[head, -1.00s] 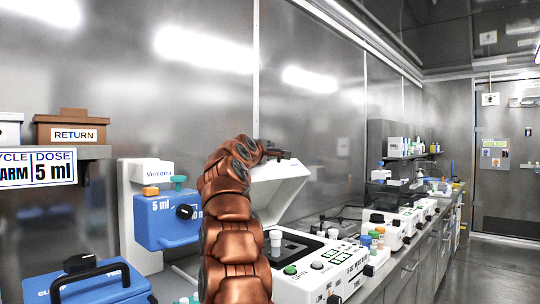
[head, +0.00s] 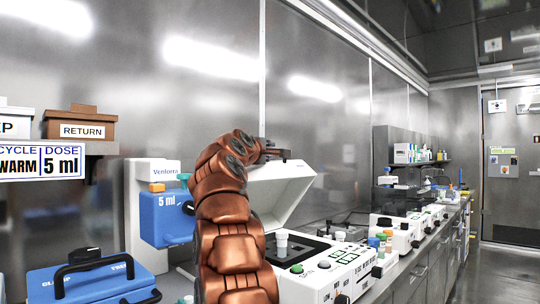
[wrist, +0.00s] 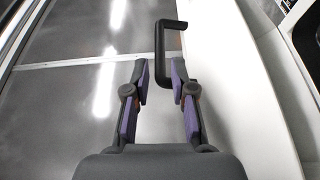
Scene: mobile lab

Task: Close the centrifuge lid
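The centrifuge (head: 322,285) is a white bench unit with a dark top, coloured knobs and green displays. Its white lid (head: 285,188) stands open, tilted up at the back. My gripper (wrist: 160,76) is at the lid's top edge, partly hidden behind my own arm in the head view. In the wrist view its two fingers are apart, and the black lid handle (wrist: 161,45) reaches in between the fingertips. I see a gap on each side of the handle. The lid's white surface (wrist: 225,70) lies to the right of and below the fingers.
A white-capped tube (head: 282,240) stands in the centrifuge's top. A blue case (head: 90,283) and a blue-and-white dispenser (head: 165,215) are at the left. A shelf holds a brown RETURN box (head: 84,128). More instruments line the bench to the right. The floor at far right is clear.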

